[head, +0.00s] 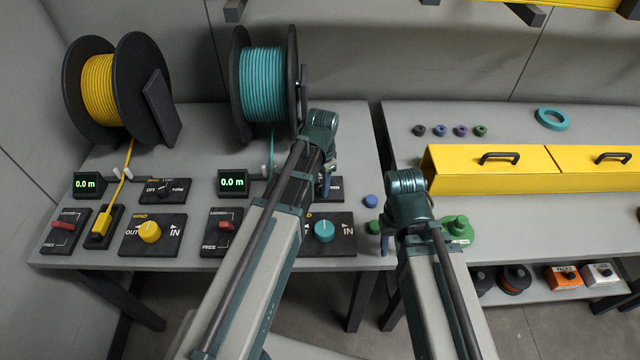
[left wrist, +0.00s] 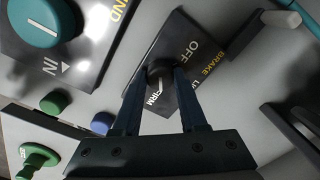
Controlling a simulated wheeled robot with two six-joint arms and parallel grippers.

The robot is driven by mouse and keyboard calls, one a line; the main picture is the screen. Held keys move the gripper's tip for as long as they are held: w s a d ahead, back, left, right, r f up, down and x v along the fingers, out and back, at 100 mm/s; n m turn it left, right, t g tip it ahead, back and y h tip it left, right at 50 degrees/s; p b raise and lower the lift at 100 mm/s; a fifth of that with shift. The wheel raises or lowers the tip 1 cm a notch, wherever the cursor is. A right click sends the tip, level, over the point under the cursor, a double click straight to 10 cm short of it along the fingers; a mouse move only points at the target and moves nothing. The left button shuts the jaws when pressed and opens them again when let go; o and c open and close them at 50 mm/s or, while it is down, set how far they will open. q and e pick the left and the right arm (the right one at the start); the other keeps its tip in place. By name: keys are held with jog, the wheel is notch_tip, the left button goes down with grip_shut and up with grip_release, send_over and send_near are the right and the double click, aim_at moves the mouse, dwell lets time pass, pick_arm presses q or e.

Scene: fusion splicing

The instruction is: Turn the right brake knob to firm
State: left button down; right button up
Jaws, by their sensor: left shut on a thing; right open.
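The right brake panel (head: 336,188) sits behind the blue wind knob, mostly hidden by my left arm in the head view. In the left wrist view its dark plate (left wrist: 182,28) shows OFF, BRAKE and part of FIRM. The black brake knob (left wrist: 160,72) is between my left fingertips (left wrist: 160,80), which are shut on it. A white line on the knob seems to point toward the FIRM lettering. My left gripper (head: 325,182) reaches down to this panel in the head view. My right gripper (head: 386,240) is over the table's front edge, open and away from the knob, its fingers mostly hidden.
The blue wind knob (head: 324,230) is just in front. A blue spool (head: 264,85) and a yellow spool (head: 100,90) stand behind.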

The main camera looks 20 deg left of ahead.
pick_arm(q)
jog(key=shift+m, duration=0.7)
jog(key=shift+c, duration=2.3)
grip_release()
jog(key=shift+r, duration=0.15)
pick_arm(e)
jog(key=shift+r, duration=0.15)
pick_arm(q)
notch_tip(320, 180, up, 14)
jog(key=p, duration=1.4)
jog(key=shift+s+d+f, duration=0.15)
jog(key=shift+d+f, duration=0.05)
pick_arm(e)
notch_tip(320, 180, up, 14)
jog(key=shift+f, duration=0.2)
pick_arm(q)
jog(key=shift+f, duration=0.1)
jog(key=s+d+n+y, duration=0.1)
jog(key=s+d+n, duration=0.3)
jog(key=s+d, duration=0.6)
jog(key=s, duration=0.4)
jog(key=shift+n+g, duration=0.3)
